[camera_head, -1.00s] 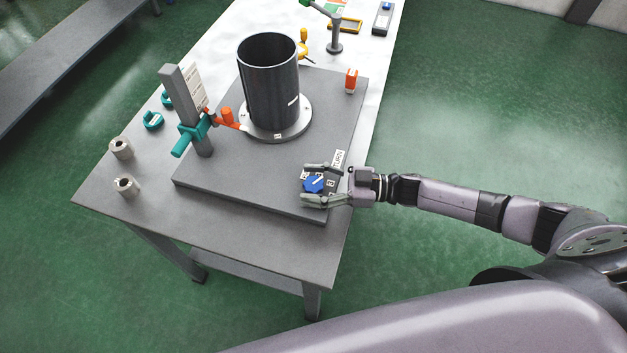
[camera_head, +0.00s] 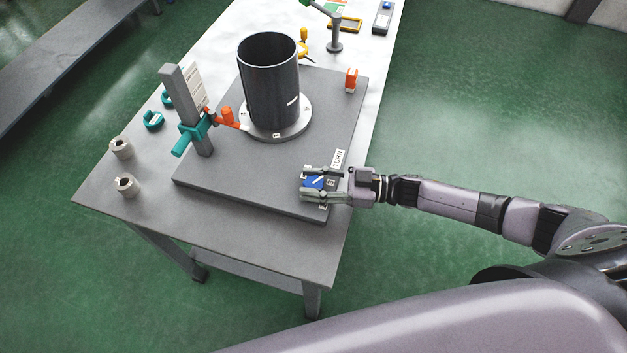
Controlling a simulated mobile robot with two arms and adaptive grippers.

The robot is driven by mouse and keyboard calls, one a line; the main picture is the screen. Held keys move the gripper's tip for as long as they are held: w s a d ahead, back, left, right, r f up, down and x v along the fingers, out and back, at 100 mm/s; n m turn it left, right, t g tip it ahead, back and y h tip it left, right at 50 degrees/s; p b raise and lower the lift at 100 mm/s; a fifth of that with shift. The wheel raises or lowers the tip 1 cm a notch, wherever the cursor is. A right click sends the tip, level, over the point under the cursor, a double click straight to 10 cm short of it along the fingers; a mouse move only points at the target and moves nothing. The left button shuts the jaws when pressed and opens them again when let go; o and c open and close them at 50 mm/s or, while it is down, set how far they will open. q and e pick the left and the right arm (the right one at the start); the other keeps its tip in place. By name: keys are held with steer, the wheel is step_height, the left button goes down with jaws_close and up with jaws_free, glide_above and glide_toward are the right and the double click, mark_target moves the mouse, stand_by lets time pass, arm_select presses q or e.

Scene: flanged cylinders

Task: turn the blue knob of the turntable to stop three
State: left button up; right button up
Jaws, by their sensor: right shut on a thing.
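The blue knob (camera_head: 314,183) sits near the front right corner of the grey turntable base (camera_head: 240,180), below the TURN label (camera_head: 338,158). My right gripper (camera_head: 308,184) is shut on the knob, one finger on its far side and one on its near side, so the knob is partly hidden. A white line shows on the knob's top. The number marks around it are partly covered or too small to read surely. The dark flanged cylinder (camera_head: 268,80) stands upright on the round, light turntable disc (camera_head: 290,128). My left gripper is not in view.
A grey post (camera_head: 181,95) with a teal clamp and orange pointer stands left of the cylinder. An orange block (camera_head: 351,80) stands at the base's right edge. Two metal bushings (camera_head: 126,185) lie at the table's left. Green floor lies beyond the table edge.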

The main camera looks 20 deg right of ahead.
steer(key=shift+s+r+m+t+h+p, duration=0.15)
steer(key=shift+m+t+h+p, duration=0.35)
steer(key=shift+t, duration=0.4)
steer(key=shift+m+t+h+p, duration=0.3)
steer(key=shift+m+t+p, duration=0.15)
steer(key=shift+m+t, duration=0.15)
steer(key=o, duration=1.2)
steer(key=v, duration=1.2)
